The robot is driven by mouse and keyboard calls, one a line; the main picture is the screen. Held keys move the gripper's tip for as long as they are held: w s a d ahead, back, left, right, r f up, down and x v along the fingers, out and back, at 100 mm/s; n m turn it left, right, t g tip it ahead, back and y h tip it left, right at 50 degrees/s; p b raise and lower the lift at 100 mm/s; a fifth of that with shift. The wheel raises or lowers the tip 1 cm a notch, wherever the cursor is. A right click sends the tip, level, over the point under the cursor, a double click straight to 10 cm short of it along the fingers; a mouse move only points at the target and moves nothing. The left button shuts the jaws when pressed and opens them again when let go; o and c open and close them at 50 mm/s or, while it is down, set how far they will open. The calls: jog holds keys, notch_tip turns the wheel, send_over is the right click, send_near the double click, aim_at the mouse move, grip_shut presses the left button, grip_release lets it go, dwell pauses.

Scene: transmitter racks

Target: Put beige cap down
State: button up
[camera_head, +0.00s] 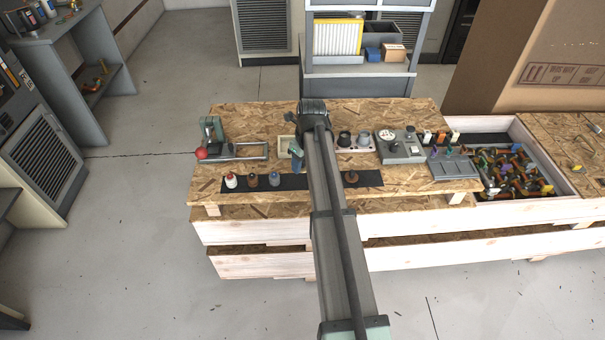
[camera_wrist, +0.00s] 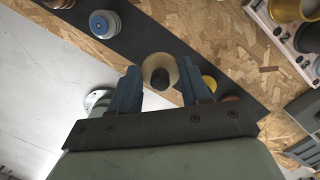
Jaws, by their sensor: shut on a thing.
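The beige cap (camera_wrist: 152,64) is a pale round piece with a dark centre, between my gripper's blue fingers in the wrist view. My gripper (camera_wrist: 160,84) is shut on it. The cap appears over the dark strip (camera_wrist: 180,44) on the wooden board; whether it touches the strip I cannot tell. In the head view my gripper (camera_head: 296,157) is above the board, left of my arm. The cap cannot be made out there. The dark strip also shows in the head view (camera_head: 294,183), partly covered by my arm.
On the strip stand a red-and-white piece (camera_head: 231,181), a brown piece (camera_head: 253,180), a blue piece (camera_head: 274,181) and another brown piece (camera_head: 351,177). A yellow piece (camera_wrist: 209,83) is close to the right finger. A lever fixture (camera_head: 211,130) stands at left.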

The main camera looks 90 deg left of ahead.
aim_at(303, 168)
jog(key=shift+f, duration=2.65)
jog(key=shift+f, duration=0.15)
jog(key=o, duration=1)
jog(key=shift+o, duration=0.2)
jog(key=r, duration=0.4)
jog(key=w+d+r, duration=0.1)
jog(key=r, duration=0.7)
jog(key=shift+w+d+r, duration=0.1)
jog(key=shift+w+d, duration=0.05)
